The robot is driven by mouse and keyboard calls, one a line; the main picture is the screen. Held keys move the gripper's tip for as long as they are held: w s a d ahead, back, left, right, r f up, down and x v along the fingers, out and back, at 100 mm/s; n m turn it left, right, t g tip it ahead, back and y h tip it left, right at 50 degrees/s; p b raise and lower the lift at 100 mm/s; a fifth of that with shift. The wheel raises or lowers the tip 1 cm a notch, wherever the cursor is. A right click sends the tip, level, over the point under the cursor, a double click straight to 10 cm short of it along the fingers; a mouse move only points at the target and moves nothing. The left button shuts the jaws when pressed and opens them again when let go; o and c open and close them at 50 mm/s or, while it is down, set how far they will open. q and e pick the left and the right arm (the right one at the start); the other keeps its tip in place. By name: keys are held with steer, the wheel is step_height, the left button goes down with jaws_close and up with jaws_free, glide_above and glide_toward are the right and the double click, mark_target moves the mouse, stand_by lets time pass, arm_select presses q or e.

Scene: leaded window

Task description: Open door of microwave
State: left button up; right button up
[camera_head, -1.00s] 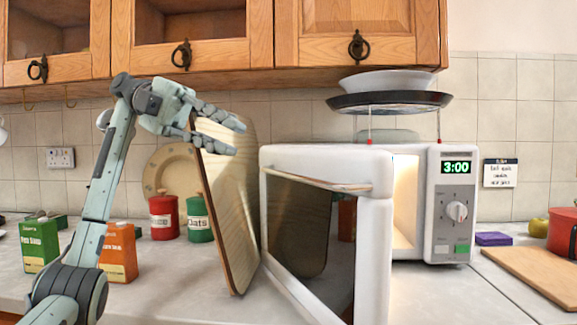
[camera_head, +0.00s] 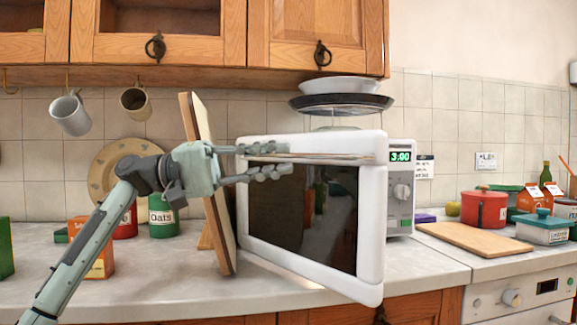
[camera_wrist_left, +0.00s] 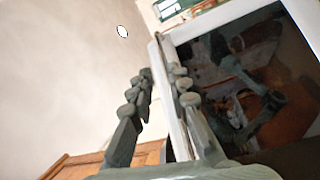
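The white microwave (camera_head: 398,152) stands on the counter with a green 3:00 display. Its door (camera_head: 372,225) has a dark window and stands ajar, its right edge swung out toward me and hiding the interior. A thin bar (camera_head: 325,158) runs along the door's top. My left gripper (camera_head: 290,161) reaches in from the left, fingers apart, across the door's upper left part. Contact cannot be told. My right gripper is not in view.
A wooden board (camera_head: 219,225) leans upright close to the microwave's left side. A plate, a green canister (camera_head: 163,215) and boxes stand further left. A black pan (camera_head: 342,103) is above the microwave. A flat board (camera_head: 473,237) and a red pot (camera_head: 484,209) are at right.

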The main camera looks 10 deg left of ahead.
mark_target(321, 157)
arm_select(q)
steer(key=shift+n, duration=0.8)
steer(key=d, duration=0.4)
steer(key=d+p, duration=0.1)
steer(key=d, duration=0.2)
steer(key=shift+w+r, duration=0.25)
steer(key=shift+w, duration=0.05)
steer(key=shift+d, duration=0.65)
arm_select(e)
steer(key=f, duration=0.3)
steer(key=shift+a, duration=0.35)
arm_select(q)
jaws_close()
